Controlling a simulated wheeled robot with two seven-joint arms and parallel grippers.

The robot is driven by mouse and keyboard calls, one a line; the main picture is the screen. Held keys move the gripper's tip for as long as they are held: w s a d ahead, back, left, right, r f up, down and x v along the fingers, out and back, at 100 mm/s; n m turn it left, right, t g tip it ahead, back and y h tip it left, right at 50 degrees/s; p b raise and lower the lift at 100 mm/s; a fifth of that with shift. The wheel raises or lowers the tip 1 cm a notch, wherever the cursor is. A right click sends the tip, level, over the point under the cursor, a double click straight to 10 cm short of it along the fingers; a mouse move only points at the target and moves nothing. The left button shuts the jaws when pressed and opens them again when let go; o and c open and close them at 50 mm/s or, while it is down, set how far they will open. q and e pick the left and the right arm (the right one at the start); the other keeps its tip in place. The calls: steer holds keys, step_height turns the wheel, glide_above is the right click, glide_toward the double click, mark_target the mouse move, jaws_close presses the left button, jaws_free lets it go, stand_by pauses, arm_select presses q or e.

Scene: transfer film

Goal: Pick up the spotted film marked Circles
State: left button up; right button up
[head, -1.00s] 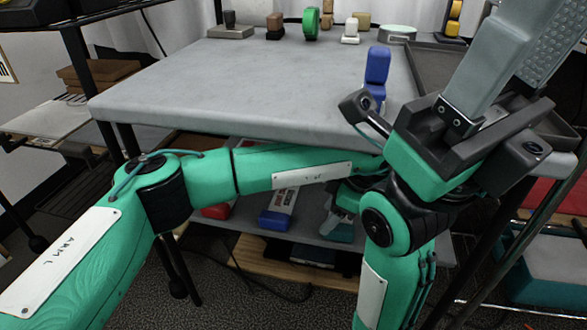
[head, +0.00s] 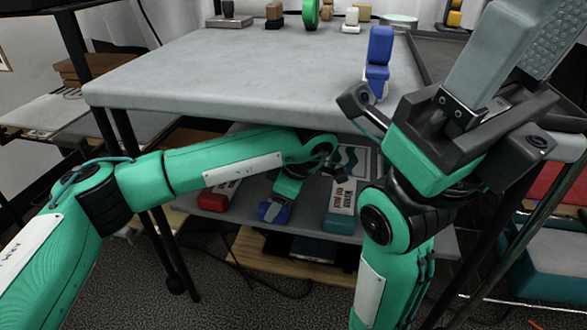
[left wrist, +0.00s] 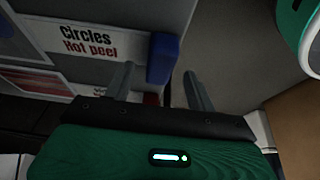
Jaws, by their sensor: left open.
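In the left wrist view, a pale film marked "Circles Hot peel" (left wrist: 88,44) lies at upper left, with a blue end piece (left wrist: 162,58) at its right. My left gripper (left wrist: 160,82) is open, its two fingers apart, with the blue piece showing beyond and between them. In the head view, my left gripper (head: 270,209) is low over the blue-ended film (head: 264,214) on the lower shelf and hides most of it. I cannot tell whether they touch. No spots show clearly. My right gripper (head: 526,52) is raised at the right, open and empty.
On the lower shelf, a red-ended film (head: 213,201) lies to the left and a teal-ended film (head: 340,222) to the right. The grey tabletop (head: 230,80) is above my left forearm. A blue object (head: 379,60) stands on its right part.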

arm_select(q)
steer(key=shift+w+a+f, duration=0.1)
steer(key=shift+a+f, duration=0.1)
steer(key=shift+f, duration=0.45)
steer(key=shift+r, duration=0.1)
steer(key=c, duration=1.1)
